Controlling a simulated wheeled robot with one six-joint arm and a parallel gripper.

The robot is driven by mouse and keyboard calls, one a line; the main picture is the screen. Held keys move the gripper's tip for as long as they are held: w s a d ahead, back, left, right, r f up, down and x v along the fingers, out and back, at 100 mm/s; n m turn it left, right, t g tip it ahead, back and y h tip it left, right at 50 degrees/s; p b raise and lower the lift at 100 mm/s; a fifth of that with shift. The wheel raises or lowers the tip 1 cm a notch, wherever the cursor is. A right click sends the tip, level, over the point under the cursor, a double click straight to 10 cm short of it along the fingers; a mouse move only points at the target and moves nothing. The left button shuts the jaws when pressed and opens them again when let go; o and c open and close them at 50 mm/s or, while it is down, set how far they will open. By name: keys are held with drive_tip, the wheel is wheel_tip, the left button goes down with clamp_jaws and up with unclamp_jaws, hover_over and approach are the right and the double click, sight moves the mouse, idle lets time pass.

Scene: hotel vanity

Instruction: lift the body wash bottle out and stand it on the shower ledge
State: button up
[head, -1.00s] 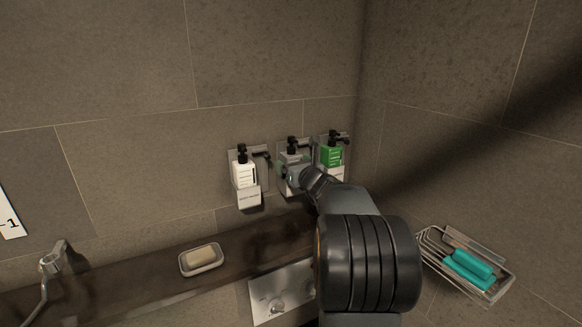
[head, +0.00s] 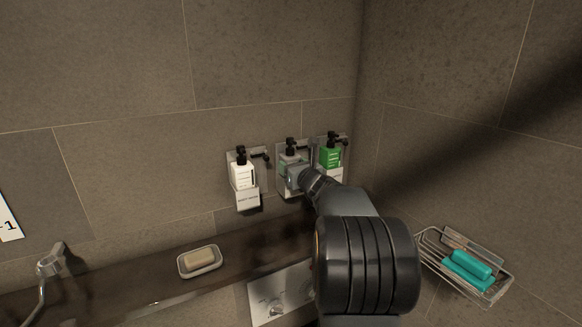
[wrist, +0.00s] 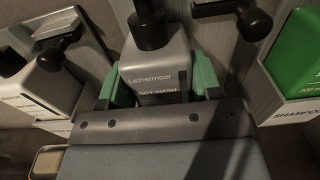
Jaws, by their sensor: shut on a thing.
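The body wash bottle (wrist: 152,68) is grey with a black pump top and lettering reading "Lathermoor" and "BODY WASH", partly covered. In the head view the bottle (head: 291,157) is the middle of three in wall holders, largely hidden behind my gripper. My gripper (wrist: 155,92) is shut on this bottle, with a green-padded finger at each side of it. In the wrist view the bottle is upright and its lower part is hidden by the gripper. The shower ledge (head: 120,290) runs along the wall below the holders.
A white bottle (head: 242,174) stands in the left holder and a green shampoo bottle (head: 331,156) in the right one, both close by. Black clamp arms (wrist: 244,18) sit beside the pumps. A soap dish (head: 200,262) rests on the ledge. A wire basket (head: 465,266) hangs at right.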

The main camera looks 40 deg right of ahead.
sight(296, 144)
drive_tip(key=shift+r, duration=0.2)
wheel_tip(296, 144, up, 7)
drive_tip(key=shift+r+p, duration=0.1)
drive_tip(key=shift+p, duration=0.4)
drive_tip(key=s+a+b, duration=0.2)
drive_tip(key=s+b, duration=0.2)
drive_tip(key=s, duration=1.3)
drive_tip(key=shift+s+a+f, duration=0.25)
drive_tip(key=shift+s+f, duration=0.05)
drive_tip(key=shift+s, duration=0.1)
drive_tip(key=shift+r, duration=0.3)
drive_tip(key=shift+a+f, duration=0.1)
